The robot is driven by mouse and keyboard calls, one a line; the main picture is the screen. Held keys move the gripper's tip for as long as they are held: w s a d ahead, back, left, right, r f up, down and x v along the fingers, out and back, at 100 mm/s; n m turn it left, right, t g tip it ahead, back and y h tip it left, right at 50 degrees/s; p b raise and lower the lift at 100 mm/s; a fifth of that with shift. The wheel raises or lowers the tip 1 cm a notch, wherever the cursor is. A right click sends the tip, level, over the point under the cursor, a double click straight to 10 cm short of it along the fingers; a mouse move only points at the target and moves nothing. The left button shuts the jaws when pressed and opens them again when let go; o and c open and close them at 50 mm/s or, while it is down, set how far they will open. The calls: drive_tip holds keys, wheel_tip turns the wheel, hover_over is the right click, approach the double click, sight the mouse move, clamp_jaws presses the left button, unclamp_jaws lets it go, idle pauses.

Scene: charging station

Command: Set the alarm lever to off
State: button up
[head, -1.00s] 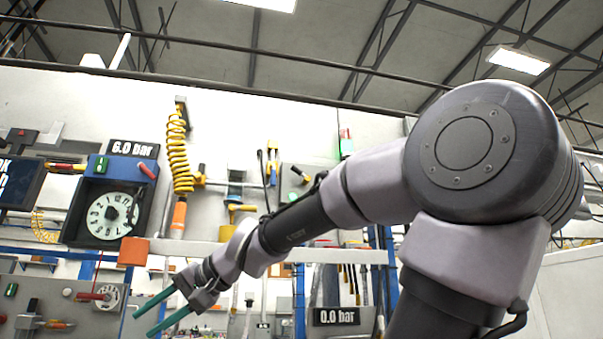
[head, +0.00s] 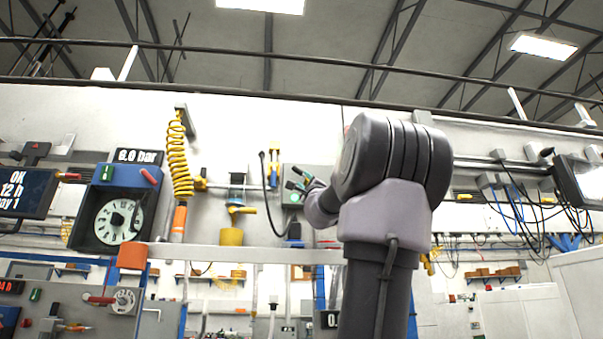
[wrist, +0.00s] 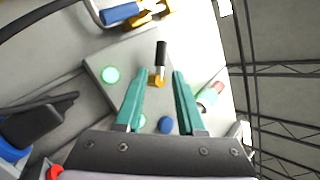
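The alarm lever (wrist: 161,56) has a black handle and a yellow-orange base. It sits on a grey panel (wrist: 108,68), and its handle points to the top of the wrist view. My gripper (wrist: 158,78) is open, with its two green fingers apart. In the picture, the lever's base lies between the fingertips and the handle extends beyond them. I cannot tell whether they touch it. In the head view the grey panel (head: 288,198) is on the wall, and my gripper (head: 299,180) is in front of it; my arm hides part of the panel.
The panel also has a green button (wrist: 110,75) and a blue button (wrist: 166,125). A red and green beacon (wrist: 210,96) is beside it. A yellow clip with a blue part (wrist: 120,13) and a black hose (head: 267,200) are close by.

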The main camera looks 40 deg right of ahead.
sight(299, 173)
drive_tip(key=x, duration=1)
drive_tip(key=shift+w+d+r, duration=0.15)
drive_tip(key=shift+r, duration=0.2)
clamp_jaws()
drive_tip(key=shift+f, duration=0.1)
idle(0.9)
